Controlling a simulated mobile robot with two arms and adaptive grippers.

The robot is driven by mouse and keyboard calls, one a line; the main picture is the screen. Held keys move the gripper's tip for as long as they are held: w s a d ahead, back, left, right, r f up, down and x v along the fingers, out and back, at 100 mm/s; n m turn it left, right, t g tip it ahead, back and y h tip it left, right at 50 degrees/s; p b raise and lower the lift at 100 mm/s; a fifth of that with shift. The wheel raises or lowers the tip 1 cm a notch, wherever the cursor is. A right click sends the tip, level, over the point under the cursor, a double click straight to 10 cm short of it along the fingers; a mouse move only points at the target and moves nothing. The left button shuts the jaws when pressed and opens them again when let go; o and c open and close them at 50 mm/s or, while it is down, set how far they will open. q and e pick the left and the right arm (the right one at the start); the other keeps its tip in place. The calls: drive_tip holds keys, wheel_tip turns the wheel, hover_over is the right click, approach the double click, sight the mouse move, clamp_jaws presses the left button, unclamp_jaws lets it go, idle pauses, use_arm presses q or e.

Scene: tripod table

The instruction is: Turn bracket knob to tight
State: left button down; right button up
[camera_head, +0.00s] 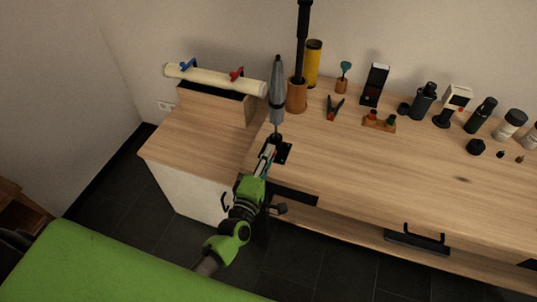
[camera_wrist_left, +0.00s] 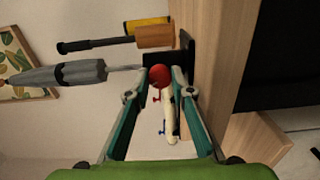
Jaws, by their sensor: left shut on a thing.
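The bracket (camera_head: 284,151) is a black fitting at the front edge of the wooden table, and it also shows in the left wrist view (camera_wrist_left: 183,52). Its red round knob (camera_wrist_left: 160,76) sits between the fingertips of my left gripper (camera_head: 267,154). The gripper is shut on the knob, with one finger on each side of it in the left wrist view. In the head view the fingers hide the knob. A slim grey closed umbrella-like object (camera_head: 278,95) stands upright with its thin lower end at the bracket. I cannot read the knob's angle. My right gripper is out of view.
Behind the bracket stand a wooden holder (camera_head: 296,96) with a black rod and a yellow tube (camera_head: 313,62). A cream roll (camera_head: 215,79) with blue and red clamps lies at left. Several small items line the back right. The table's middle right (camera_head: 420,165) is clear.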

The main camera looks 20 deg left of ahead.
use_arm(q)
drive_tip(key=m+p, duration=0.1)
drive_tip(key=m, duration=0.4)
drive_tip(key=shift+m, duration=0.3)
idle(0.4)
drive_tip(key=c, duration=1.8)
unclamp_jaws()
drive_tip(key=shift+s+f, duration=0.1)
drive_tip(key=shift+s, duration=0.55)
drive_tip(key=s, duration=0.6)
drive_tip(key=shift+s+a, duration=0.1)
drive_tip(key=shift+s, duration=0.3)
